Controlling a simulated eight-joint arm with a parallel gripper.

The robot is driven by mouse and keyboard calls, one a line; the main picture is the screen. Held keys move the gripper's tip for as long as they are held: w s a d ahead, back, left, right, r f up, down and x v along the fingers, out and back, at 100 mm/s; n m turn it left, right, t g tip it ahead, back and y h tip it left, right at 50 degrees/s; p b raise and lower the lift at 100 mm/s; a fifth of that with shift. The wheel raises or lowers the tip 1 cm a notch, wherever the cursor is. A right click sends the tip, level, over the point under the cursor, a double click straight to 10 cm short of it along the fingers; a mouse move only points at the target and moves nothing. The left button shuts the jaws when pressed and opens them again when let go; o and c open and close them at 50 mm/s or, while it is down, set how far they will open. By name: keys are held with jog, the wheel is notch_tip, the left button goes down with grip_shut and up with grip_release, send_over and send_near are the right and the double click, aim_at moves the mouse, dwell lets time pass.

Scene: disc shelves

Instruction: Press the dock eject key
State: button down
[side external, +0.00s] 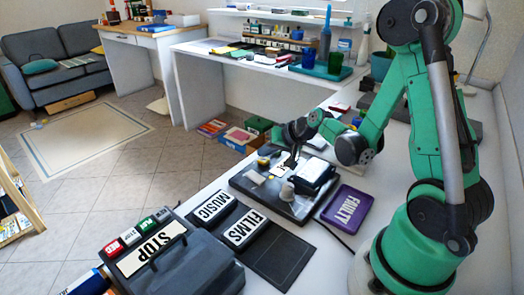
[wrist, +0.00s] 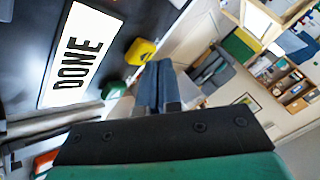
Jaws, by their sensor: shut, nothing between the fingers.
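The dock is a dark flat base (side external: 262,193) on the white table in the side view, with a grey knob, a dark blue block and small coloured parts on it. My gripper (side external: 291,164) is shut and empty, pointing down over the far part of the dock. In the wrist view its two blue-grey fingers (wrist: 157,85) are together. A yellow key-like block (wrist: 140,52) and a green one (wrist: 113,88) lie just left of the fingers, near a white DONE label (wrist: 80,55). I cannot tell which part is the eject key, or whether the fingertips touch anything.
A grey player with a STOP plate (side external: 152,249) is at the front left. A dark cable runs past the case.

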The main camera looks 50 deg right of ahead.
aim_at(266, 161)
jog(key=shift+r, duration=0.1)
jog(key=shift+r, duration=0.3)
jog(key=shift+r, duration=2.5)
jog(key=s+a+r+n+g+h, duration=0.1)
jog(key=s+a+r+n+g, duration=0.1)
jog(key=s+a+r+n, duration=0.2)
jog(key=s+a+n, duration=0.3)
jog(key=s+a, duration=0.1)
jog(key=a, duration=0.3)
jog(key=shift+s+n, duration=0.2)
jog(key=shift+n, duration=0.2)
jog(key=shift+r, duration=0.15)
